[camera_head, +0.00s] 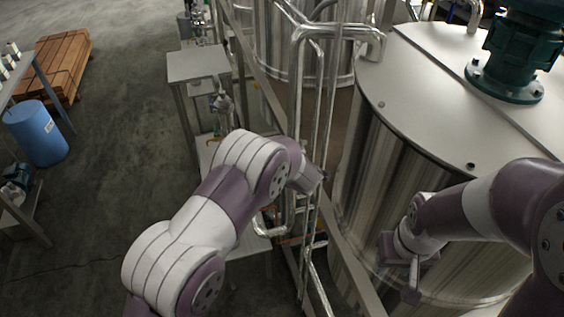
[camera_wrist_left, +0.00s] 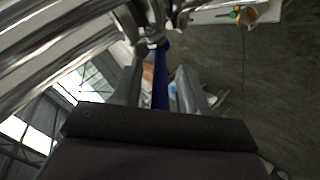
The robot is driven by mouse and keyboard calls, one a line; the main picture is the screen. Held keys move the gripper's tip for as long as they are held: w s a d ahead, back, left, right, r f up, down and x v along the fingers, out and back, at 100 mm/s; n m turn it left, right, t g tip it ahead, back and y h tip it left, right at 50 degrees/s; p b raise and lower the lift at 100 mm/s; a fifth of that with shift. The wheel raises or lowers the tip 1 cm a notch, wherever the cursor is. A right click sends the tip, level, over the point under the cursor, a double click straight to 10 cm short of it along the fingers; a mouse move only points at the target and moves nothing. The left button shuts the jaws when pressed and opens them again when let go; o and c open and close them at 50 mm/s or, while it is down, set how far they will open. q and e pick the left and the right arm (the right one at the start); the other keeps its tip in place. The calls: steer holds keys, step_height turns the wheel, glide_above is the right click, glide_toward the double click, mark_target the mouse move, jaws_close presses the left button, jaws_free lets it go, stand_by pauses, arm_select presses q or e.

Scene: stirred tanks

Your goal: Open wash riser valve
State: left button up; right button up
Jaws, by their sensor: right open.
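A blue bar (camera_wrist_left: 160,75), which looks like the lever of the wash riser valve, shows in the left wrist view below metal pipe fittings. My left gripper (camera_wrist_left: 160,92) has its two fingers apart, one on each side of the blue bar, with gaps that look clear. In the head view my left arm reaches to the vertical steel pipes (camera_head: 312,110); its own wrist hides the gripper and the lever there. My right gripper (camera_head: 400,265) is open and empty in front of the large steel tank's side.
A large steel tank (camera_head: 430,95) with a green motor (camera_head: 520,50) stands at the right, another tank (camera_head: 290,40) behind. A small metal table (camera_head: 198,64) stands left of the pipes. A blue drum (camera_head: 38,132) and wooden pallets (camera_head: 62,62) are far left; the floor between is clear.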

arm_select(q)
steer(key=shift+s+r, duration=0.1)
steer(key=shift+s, duration=0.05)
steer(key=b+v, duration=0.4)
steer(key=v, duration=0.8)
steer(key=shift+d, duration=0.15)
steer(key=shift+s, duration=0.1)
